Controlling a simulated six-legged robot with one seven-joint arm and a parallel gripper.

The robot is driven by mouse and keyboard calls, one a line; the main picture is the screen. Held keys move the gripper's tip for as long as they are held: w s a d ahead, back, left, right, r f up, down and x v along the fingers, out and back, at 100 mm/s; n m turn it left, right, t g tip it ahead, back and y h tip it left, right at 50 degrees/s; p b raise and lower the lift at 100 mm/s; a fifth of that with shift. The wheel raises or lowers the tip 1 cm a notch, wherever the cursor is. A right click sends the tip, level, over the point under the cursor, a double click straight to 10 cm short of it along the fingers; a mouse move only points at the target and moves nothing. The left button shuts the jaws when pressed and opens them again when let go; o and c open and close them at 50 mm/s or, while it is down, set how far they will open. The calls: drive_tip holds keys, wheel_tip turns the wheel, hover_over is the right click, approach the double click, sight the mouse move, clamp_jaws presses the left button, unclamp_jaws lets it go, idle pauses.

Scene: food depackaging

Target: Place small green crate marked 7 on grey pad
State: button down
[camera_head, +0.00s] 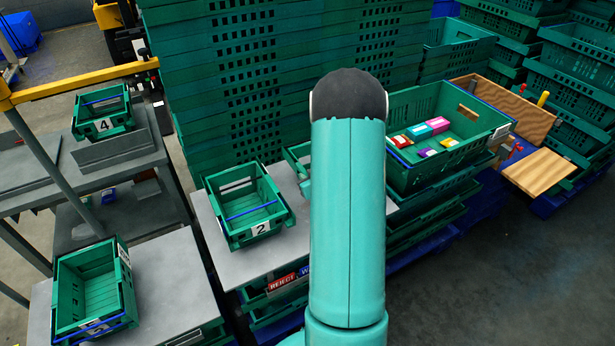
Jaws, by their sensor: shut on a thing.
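I cannot make out a crate marked 7. A small green crate (299,152) shows only in part behind my turquoise arm, and any number on it is hidden. Another small green crate (70,263) stands at the lower left; its front label is too steeply angled to read. A grey flat top (165,300) lies beside it, and a second grey top (285,247) lies under the crate marked 2 (236,186). I cannot tell which surface is the grey pad. My gripper is hidden behind my arm.
The crate marked 4 (102,125) stands on a grey stand at the upper left. A large green crate (472,112) with several colourful packets sits on a stack at right. Tall green crate stacks (250,60) block the back. A wooden board (540,172) is at right.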

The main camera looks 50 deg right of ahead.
drive_tip(key=c, duration=1.4)
unclamp_jaws()
drive_tip(key=shift+f, duration=0.1)
drive_tip(key=shift+o, duration=0.2)
drive_tip(key=shift+s, duration=0.1)
drive_tip(key=v, duration=1.1)
drive_tip(key=shift+s+a+r, duration=0.2)
drive_tip(key=shift+s+r, duration=0.1)
drive_tip(key=w+a+r+g, duration=0.2)
drive_tip(key=a+r, duration=0.6)
drive_tip(key=w+a+r+g, duration=0.1)
drive_tip(key=w+a+r, duration=0.2)
drive_tip(key=a+r, duration=0.45)
drive_tip(key=s+a+r+n+g+y, duration=0.1)
drive_tip(key=s+a+r+y, duration=0.1)
drive_tip(key=s+a, duration=0.4)
drive_tip(key=s+a+r+n+g+y, duration=0.1)
drive_tip(key=s+a+r, duration=0.3)
drive_tip(key=a, duration=1)
drive_tip(key=s+g+y, duration=0.1)
drive_tip(key=s, duration=0.2)
drive_tip(key=shift+s+a+r+n+g+y, duration=0.25)
drive_tip(key=shift+a+r+n+g+y, duration=0.05)
drive_tip(key=shift+r, duration=0.1)
